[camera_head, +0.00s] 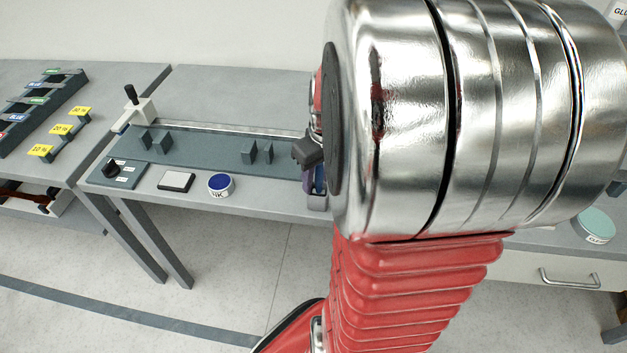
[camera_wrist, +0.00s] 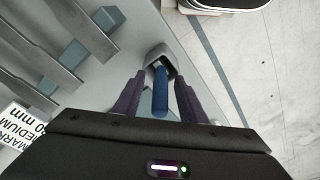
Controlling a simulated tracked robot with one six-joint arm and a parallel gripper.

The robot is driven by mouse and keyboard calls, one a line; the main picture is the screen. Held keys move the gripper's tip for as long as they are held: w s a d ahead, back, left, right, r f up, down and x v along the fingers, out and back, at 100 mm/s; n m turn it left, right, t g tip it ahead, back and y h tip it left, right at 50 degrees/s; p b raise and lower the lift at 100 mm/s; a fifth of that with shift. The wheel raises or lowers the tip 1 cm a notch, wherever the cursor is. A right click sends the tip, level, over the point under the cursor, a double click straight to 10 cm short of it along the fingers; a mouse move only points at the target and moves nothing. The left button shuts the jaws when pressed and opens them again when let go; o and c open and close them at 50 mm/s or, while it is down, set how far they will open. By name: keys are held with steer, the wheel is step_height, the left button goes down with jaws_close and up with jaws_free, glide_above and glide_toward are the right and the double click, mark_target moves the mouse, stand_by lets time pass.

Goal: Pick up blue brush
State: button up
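The blue brush (camera_wrist: 160,93) shows its blue handle in the wrist view, standing in a grey holder (camera_wrist: 158,52) at the bench edge. My gripper (camera_wrist: 159,80) is open, with one dark purple finger on each side of the handle and a visible gap on both sides. In the head view the holder (camera_head: 316,202) is at the bench's front edge, partly behind my large silver arm link. The gripper there is mostly hidden, and I cannot tell the brush from the finger beside the holder.
A grey testing rig (camera_head: 205,148) with upright blocks lies along the bench. Open floor (camera_head: 225,255) lies before the bench.

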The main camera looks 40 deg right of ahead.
steer(key=shift+c, duration=0.5)
jaws_close()
step_height(320, 180, up, 10)
stand_by(0.7)
stand_by(0.5)
